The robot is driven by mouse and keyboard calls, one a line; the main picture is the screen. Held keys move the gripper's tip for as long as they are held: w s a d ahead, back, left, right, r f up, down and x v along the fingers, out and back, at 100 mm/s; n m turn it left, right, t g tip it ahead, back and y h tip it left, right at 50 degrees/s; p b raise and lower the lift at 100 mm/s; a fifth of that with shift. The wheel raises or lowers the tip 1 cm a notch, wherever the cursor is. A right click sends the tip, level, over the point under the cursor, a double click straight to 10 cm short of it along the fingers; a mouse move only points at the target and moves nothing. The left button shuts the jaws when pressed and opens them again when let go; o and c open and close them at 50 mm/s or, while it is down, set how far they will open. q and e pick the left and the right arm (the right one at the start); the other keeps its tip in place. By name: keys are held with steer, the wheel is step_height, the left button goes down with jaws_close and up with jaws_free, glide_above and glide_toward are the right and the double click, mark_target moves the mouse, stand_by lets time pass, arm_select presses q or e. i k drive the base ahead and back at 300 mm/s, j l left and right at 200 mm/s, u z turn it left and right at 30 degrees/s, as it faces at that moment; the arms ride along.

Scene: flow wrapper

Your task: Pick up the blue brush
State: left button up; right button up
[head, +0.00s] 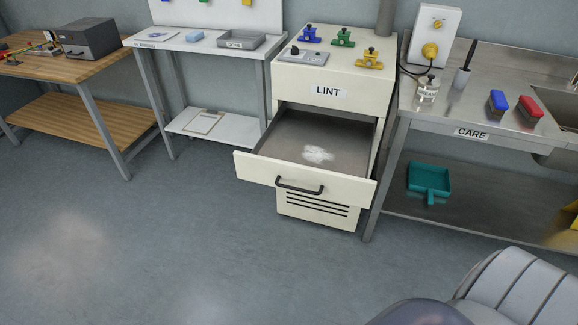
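The blue brush (498,103) stands on the steel CARE counter (455,112) at the right of the head view. It has a blue body with a dark band below. A red brush (530,108) of similar shape stands just to its right, a small gap apart. Neither gripper shows in the head view. A grey, padded-looking part at the lower right seems to be part of my own body.
The LINT cabinet's drawer (305,185) is pulled open with white lint (318,153) inside, jutting into the floor space left of the counter. A jar (428,90), a cup with a dark handle (462,78) and a sink (558,146) flank the brushes. A teal dustpan (430,180) lies below.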

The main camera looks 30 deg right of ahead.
mark_target(499, 104)
steer(key=z, duration=2.35)
